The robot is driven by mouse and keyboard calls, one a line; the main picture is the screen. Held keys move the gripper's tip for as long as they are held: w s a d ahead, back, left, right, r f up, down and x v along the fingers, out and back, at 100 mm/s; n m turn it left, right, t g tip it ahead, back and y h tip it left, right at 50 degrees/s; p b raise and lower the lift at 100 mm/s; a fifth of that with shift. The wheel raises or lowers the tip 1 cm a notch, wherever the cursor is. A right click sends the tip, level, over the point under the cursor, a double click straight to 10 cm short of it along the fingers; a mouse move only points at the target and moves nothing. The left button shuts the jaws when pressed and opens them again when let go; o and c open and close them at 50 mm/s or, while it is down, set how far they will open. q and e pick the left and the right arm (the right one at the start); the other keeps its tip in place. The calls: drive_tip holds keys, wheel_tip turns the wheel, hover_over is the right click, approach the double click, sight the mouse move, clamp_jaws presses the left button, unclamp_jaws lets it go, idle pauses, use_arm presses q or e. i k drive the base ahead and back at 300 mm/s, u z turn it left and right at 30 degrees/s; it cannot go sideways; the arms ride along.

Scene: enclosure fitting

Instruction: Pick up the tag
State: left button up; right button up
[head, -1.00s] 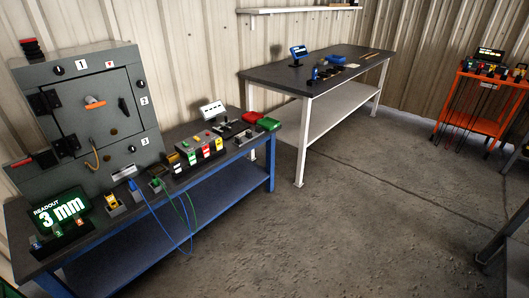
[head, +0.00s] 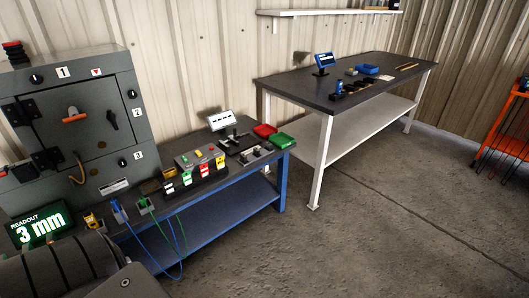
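I cannot pick out a tag for certain at this size. The likeliest small pieces are on the blue-framed bench (head: 232,196). A row of small blocks with green, yellow, red and white faces (head: 196,172) stands there. The grey enclosure (head: 70,140) stands at the back left of this bench, with an orange handle, numbered knobs and a closed door. Neither gripper shows. A dark ribbed part of my own arm covers the lower left corner and hides the front left of the bench.
A readout showing 3 mm (head: 40,227) stands at the bench's left. A dark-topped table (head: 285,90) with small items stands behind. An orange cart (head: 507,125) is at far right. The middle floor is clear.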

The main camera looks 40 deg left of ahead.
sight(220, 160)
drive_tip(key=z, duration=0.15)
drive_tip(key=i, duration=2)
drive_tip(key=u, duration=0.6)
drive_tip(key=i, duration=1)
drive_tip(key=u, duration=1.65)
drive_tip(key=i, duration=0.7)
drive_tip(key=u, duration=0.45)
